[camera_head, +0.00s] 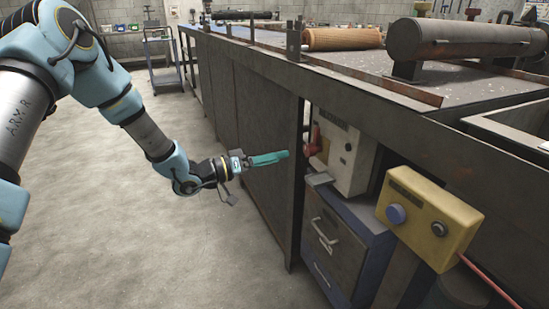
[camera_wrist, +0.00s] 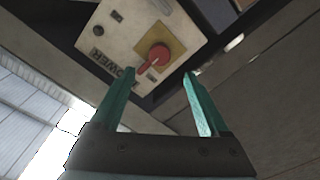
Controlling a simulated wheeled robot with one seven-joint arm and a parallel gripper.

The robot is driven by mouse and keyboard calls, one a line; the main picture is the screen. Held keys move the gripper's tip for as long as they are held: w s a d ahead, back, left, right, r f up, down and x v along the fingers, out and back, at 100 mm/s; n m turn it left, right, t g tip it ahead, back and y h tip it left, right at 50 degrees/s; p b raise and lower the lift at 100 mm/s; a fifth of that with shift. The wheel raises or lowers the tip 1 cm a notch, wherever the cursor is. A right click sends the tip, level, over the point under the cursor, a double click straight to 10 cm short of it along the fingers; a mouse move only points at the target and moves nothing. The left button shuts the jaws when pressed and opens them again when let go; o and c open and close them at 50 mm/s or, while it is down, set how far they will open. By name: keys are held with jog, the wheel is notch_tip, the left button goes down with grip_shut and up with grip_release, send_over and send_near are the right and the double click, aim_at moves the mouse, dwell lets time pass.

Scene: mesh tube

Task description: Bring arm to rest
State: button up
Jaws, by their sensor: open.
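My arm (camera_head: 150,135) reaches in from the left in the head view. My gripper (camera_head: 284,155) has teal fingers and points right, at the front side of the long workbench. In the wrist view my gripper (camera_wrist: 158,82) is open, its two fingers apart with nothing between them. Beyond the fingertips is a white power box with a red rotary switch (camera_wrist: 153,58) on a yellow plate. In the head view the red switch (camera_head: 313,143) is just right of my fingertips, with a small visible space between them.
The power box (camera_head: 345,155) sits under the bench top (camera_head: 480,90) above a drawer cabinet (camera_head: 335,240). A yellow control box (camera_head: 425,218) with two knobs is at the right. Bench panels are close to my gripper. Open concrete floor (camera_head: 140,250) lies to the left. A cart (camera_head: 163,65) stands behind.

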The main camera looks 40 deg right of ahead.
jog(key=w+a+f+n+t+y, duration=0.1)
jog(key=w+a+n+t+y, duration=0.4)
jog(key=w+a+t, duration=0.85)
jog(key=w+a+n+g+y, duration=0.1)
jog(key=w+a+y, duration=0.3)
jog(key=a, duration=0.5)
jog(key=w+a+n+g+y, duration=0.1)
jog(key=w+a+y, duration=0.25)
jog(key=a, duration=0.65)
jog(key=s+a+r+n+g+y, duration=0.25)
jog(key=s+a, duration=0.35)
jog(key=a, duration=0.4)
jog(key=s+a+r+n+g+y, duration=0.15)
jog(key=s+a+n, duration=0.25)
jog(key=s+a, duration=0.5)
notch_tip(320, 180, up, 20)
jog(key=w+a+p, duration=0.1)
jog(key=a+p, duration=0.1)
jog(key=p, duration=1.7)
jog(key=shift+p, duration=0.4)
